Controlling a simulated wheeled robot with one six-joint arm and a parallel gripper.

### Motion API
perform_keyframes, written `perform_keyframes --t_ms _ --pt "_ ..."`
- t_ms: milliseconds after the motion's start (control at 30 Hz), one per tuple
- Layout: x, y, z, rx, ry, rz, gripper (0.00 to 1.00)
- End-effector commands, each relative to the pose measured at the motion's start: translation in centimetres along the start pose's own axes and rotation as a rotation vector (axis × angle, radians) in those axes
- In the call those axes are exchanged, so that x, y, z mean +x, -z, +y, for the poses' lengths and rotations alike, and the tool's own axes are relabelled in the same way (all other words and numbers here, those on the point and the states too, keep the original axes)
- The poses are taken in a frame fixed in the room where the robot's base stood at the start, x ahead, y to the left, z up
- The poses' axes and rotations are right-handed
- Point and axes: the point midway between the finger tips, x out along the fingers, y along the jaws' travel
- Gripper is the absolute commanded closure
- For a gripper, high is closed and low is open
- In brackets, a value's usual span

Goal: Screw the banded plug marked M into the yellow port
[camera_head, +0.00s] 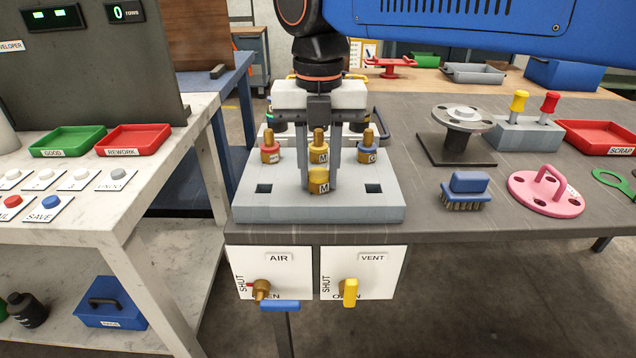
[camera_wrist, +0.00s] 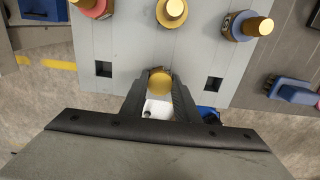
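The yellow-banded brass plug marked M (camera_head: 318,187) stands upright at the front middle of the grey block (camera_head: 225,205), between two empty square holes. In the wrist view its round gold top (camera_wrist: 160,82) lies between my fingertips. My gripper (camera_head: 320,180) points down, with a finger close against each side of the plug and no gap that I can see. I cannot tell whether the plug's foot is in a hole or just clear of the block. Behind it stands another yellow-banded brass piece marked M (camera_head: 318,154). I cannot make out the yellow port for certain.
A red-banded brass piece (camera_head: 270,154) and a blue-banded one (camera_head: 367,155) flank the rear yellow one. AIR (camera_head: 262,289) and VENT (camera_head: 350,292) valves are on the bench front. A brush (camera_head: 467,190) and pink flange (camera_head: 548,192) lie to the right.

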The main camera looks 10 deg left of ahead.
Motion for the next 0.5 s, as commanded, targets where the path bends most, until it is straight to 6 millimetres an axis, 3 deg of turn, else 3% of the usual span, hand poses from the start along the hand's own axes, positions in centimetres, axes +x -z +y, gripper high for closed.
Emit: perform_keyframes --t_ms 233,500 --pt "-0.3 0.0 0.0 0.0 -0.001 -0.001 0.99" --pt "-2.0 0.0 0.0 0.0 -0.001 -0.001 0.99"
